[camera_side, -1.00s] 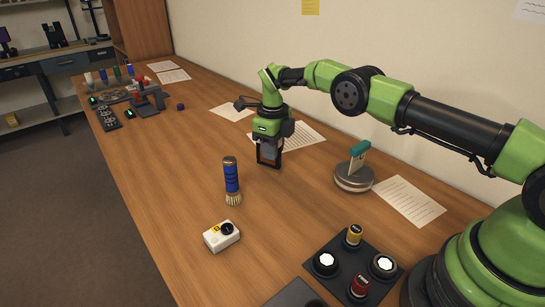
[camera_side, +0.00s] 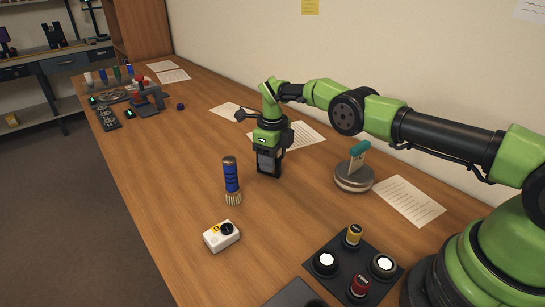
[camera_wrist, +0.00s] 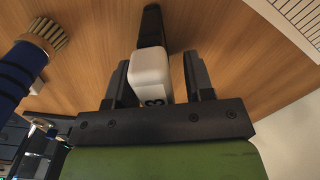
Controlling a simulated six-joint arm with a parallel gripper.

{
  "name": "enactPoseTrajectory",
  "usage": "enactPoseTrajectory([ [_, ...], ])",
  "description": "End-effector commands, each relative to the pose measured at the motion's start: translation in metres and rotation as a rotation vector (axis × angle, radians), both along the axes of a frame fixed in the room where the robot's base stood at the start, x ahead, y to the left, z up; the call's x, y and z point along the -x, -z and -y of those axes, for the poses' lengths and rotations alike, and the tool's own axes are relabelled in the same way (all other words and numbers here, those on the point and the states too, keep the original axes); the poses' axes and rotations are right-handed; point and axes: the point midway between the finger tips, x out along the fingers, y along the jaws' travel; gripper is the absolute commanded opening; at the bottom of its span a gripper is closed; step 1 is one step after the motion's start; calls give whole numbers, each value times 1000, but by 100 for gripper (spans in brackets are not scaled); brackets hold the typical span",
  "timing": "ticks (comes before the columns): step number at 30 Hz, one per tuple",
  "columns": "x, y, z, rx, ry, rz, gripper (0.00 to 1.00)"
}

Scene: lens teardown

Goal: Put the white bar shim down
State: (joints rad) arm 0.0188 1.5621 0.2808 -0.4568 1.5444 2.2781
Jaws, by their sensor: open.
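The white bar shim (camera_wrist: 152,70) shows in the wrist view between my fingers, with dark marking near its lower end. My gripper (camera_wrist: 157,78) is open, with one dark finger on each side of the shim and a clear gap on the right. In the side view my gripper (camera_side: 268,173) points down close to the table, right of the blue brush. I cannot make out the shim there; the gripper hides it. A dark strip, perhaps a shadow, extends beyond the shim in the wrist view.
The blue-handled brush (camera_side: 231,182) stands close to the left; its bristles (camera_wrist: 45,35) show in the wrist view. A white box with a black knob (camera_side: 222,236), a round grey base with a teal-topped piece (camera_side: 354,178) and a knob panel (camera_side: 352,264) are nearer. Open wood lies around.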

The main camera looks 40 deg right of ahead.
Motion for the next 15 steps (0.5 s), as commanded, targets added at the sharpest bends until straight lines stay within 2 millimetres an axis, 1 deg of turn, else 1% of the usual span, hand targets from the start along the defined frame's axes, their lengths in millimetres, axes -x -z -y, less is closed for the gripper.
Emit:
enactPoseTrajectory([
  [3, 0, -4, 0, 0, -1, 0, 48],
  [5, -1, -13, 0, 0, 0, 2, 48],
  [8, -1, -28, 0, 0, 0, 2, 48],
  [12, -1, -54, 0, 0, 0, 4, 48],
  [15, -1, -67, 0, 0, 0, 2, 48],
])
